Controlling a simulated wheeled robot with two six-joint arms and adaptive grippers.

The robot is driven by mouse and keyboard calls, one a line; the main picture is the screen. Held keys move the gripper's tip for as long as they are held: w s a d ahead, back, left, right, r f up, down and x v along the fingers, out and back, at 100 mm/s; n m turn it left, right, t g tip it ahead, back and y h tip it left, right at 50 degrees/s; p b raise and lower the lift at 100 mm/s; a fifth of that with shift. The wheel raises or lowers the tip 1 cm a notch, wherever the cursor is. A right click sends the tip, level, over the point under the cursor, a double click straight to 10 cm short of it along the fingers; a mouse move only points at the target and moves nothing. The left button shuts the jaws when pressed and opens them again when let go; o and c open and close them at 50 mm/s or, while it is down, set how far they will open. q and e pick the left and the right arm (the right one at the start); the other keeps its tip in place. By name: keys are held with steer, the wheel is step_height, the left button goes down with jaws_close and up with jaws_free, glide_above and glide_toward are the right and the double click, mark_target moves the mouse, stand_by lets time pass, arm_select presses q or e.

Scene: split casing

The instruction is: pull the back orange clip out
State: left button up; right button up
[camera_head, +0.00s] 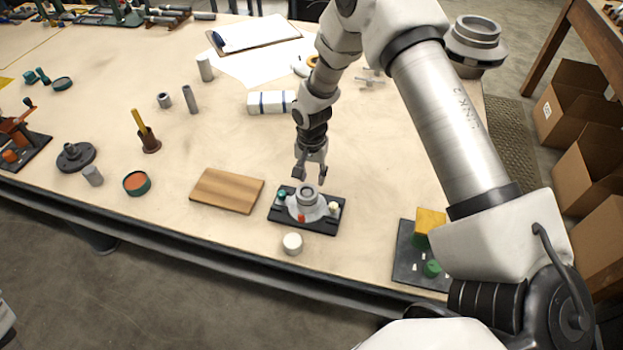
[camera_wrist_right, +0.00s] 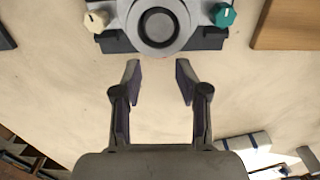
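The grey casing (camera_head: 308,209) with a round ring on top sits on a dark base plate (camera_head: 321,226). Its ringed top also shows at the upper edge of the wrist view (camera_wrist_right: 160,27). A red-orange clip (camera_head: 301,218) shows on its front side. I cannot make out a back orange clip in either view. A teal knob (camera_wrist_right: 223,15) and a cream knob (camera_wrist_right: 96,21) flank the casing. My right gripper (camera_head: 310,177) is open, pointing down just behind the casing. In the wrist view its fingers (camera_wrist_right: 158,72) are apart with nothing between them. My left gripper is out of view.
A wooden board (camera_head: 227,191) lies left of the casing and a white cylinder (camera_head: 292,243) stands in front. A dark plate (camera_head: 413,265) with yellow and green parts is to the right. A white striped box (camera_head: 270,103) lies behind.

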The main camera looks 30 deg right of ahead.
steer(key=shift+r+p, duration=1.7)
steer(key=shift+r, duration=0.7)
steer(key=shift+f, duration=0.1)
step_height(320, 180, up, 12)
